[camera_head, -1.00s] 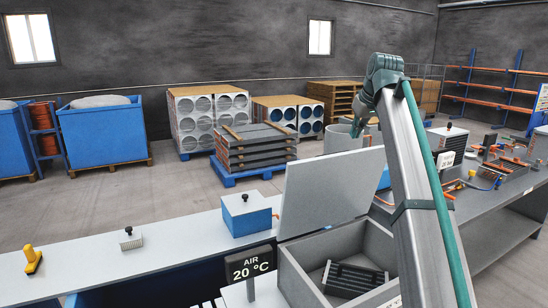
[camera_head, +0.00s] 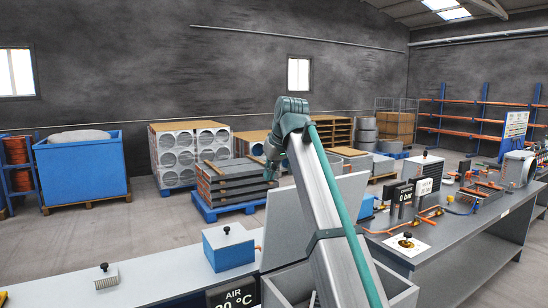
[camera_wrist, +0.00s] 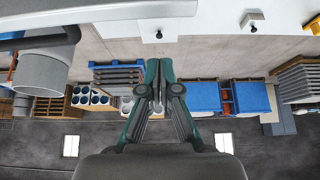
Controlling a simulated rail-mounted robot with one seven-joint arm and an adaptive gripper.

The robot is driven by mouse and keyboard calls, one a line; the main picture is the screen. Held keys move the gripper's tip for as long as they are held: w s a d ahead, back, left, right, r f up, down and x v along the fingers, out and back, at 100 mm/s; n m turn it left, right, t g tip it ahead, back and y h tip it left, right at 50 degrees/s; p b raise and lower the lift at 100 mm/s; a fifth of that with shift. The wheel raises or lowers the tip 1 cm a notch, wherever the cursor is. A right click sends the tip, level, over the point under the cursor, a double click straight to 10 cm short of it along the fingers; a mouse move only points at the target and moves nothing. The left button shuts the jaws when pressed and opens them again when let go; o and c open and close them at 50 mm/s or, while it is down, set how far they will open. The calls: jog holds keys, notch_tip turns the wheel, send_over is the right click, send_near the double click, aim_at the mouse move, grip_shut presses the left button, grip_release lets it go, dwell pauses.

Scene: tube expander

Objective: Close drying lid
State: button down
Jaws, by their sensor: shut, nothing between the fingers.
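The drying lid (camera_head: 285,222) is a flat grey panel, raised and tilted back at the rear of an open grey box (camera_head: 285,285). My arm crosses in front of the lid and hides its middle. The box interior is mostly cut off or covered. In the head view, only a dark green part of my arm's far end shows beyond the lid; the fingertips cannot be made out there. In the wrist view, my gripper (camera_wrist: 158,88) has its two fingers together and empty. The lid is not clearly identifiable in that view.
An air temperature sign (camera_head: 232,296) stands left of the box. A blue box with a white top (camera_head: 228,246) sits on the white bench to the left. A pressure display (camera_head: 398,197) and copper fittings stand on the right bench. Pallet stacks stand behind on the floor.

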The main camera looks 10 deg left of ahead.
jog(key=shift+s+d+f+p, duration=0.35)
jog(key=shift+s+d, duration=0.2)
jog(key=shift+s, duration=0.1)
jog(key=shift+s+d+f+p, duration=0.3)
jog(key=shift+s+d, duration=0.25)
jog(key=shift+s, duration=0.05)
jog(key=shift+f, duration=0.15)
jog(key=shift+d, duration=0.1)
